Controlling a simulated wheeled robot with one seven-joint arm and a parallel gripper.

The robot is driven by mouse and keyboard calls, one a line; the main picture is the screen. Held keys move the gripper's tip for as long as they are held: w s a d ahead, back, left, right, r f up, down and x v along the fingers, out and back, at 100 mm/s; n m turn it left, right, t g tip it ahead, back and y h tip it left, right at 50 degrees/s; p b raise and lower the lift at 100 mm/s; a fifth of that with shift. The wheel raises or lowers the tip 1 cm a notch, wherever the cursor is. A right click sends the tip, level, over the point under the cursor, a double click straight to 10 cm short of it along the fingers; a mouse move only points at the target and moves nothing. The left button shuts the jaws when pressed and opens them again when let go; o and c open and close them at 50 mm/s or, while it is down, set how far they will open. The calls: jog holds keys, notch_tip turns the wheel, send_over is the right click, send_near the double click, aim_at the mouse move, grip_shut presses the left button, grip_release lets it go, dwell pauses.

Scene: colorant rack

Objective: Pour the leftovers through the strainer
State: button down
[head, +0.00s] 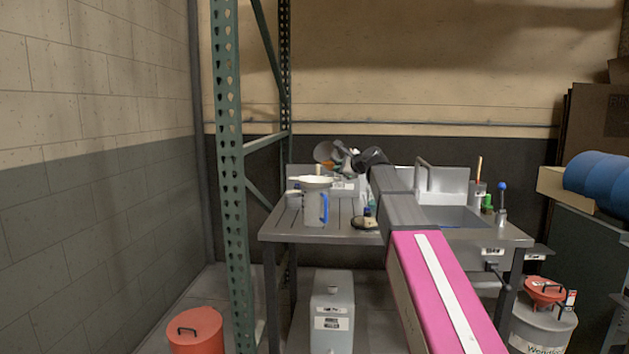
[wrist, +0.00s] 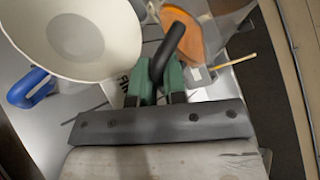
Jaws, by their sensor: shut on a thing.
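A white funnel-like strainer (head: 316,182) sits on top of a jug (head: 313,207) with a blue handle, on the left half of the metal bench. The wrist view shows the wide strainer (wrist: 75,38) at upper left, with a grey mesh at its bottom and the blue jug handle beside it. My gripper (wrist: 158,80) is shut on the black handle of a container (wrist: 184,38) with an orange inside. The container is to the right of the strainer in the wrist view. In the head view the container (head: 325,151) appears tilted above and behind the strainer; its full shape is partly hidden.
A small dark round item (head: 364,223) lies right of the jug. A green rack post (head: 230,180) stands at left. A grey can (head: 332,315) stands below.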

jog(key=shift+r+n, duration=0.15)
jog(key=shift+n, duration=0.15)
jog(key=shift+w+d+f+n+t, duration=0.1)
jog(key=shift+w+f+n+t, duration=0.05)
jog(key=shift+f+n+t, duration=0.4)
dwell(0.8)
jog(key=shift+w+r+n+t+p, duration=0.1)
jog(key=shift+r+n+t+p, duration=0.25)
jog(key=shift+n+t, duration=0.3)
dwell(1.0)
jog(key=shift+s+a+f+n+t+p, duration=0.35)
jog(key=shift+s+f+n, duration=0.15)
jog(key=shift+s+n, duration=0.25)
dwell(1.6)
jog(key=shift+w+r+n+t+p, duration=0.1)
jog(key=shift+r+n+t+p, duration=0.2)
jog(key=shift+n, duration=0.25)
dwell(1.0)
jog(key=shift+f, duration=0.1)
jog(key=shift+w+f+m, duration=0.1)
jog(key=shift+f+m, duration=0.05)
jog(key=shift+m, duration=0.45)
jog(key=shift+w+d+r+m+g, duration=0.25)
jog(key=shift+w+r+m+g, duration=0.25)
jog(key=shift+w+g, duration=0.15)
jog(key=shift+s+f+m, duration=0.15)
jog(key=shift+f+m, duration=0.05)
jog(key=shift+m, duration=0.2)
